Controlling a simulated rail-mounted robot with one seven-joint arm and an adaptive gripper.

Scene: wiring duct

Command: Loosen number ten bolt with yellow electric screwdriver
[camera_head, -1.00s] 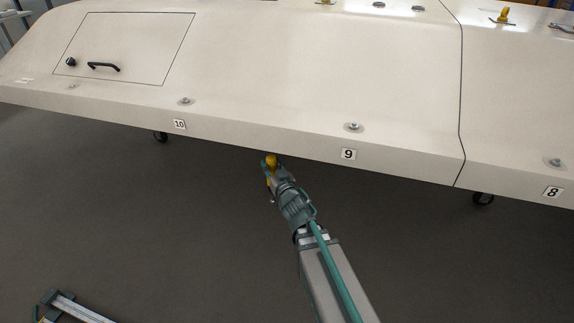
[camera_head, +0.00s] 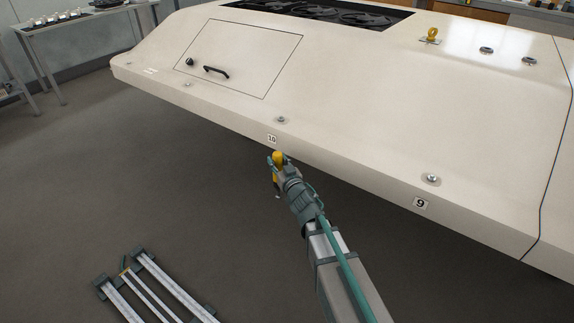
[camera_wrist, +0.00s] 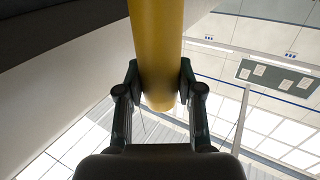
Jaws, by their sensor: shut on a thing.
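The number ten bolt (camera_head: 281,119) sits on the lower ledge of the cream duct cover, just above the label 10 (camera_head: 271,138). My gripper (camera_head: 279,168) is shut on the yellow electric screwdriver (camera_head: 277,160), in front of and below the ledge, close under label 10. The screwdriver's yellow body (camera_wrist: 157,40) also fills the upper middle of the wrist view, between both fingers (camera_wrist: 160,88). In the head view its dark end points down, apart from the bolt.
The cream duct cover (camera_head: 350,110) spans the back. Bolt 9 (camera_head: 431,179) and its label (camera_head: 420,203) lie to the right. A metal rail frame (camera_head: 160,285) lies on the floor at lower left. A table (camera_head: 75,25) stands far left.

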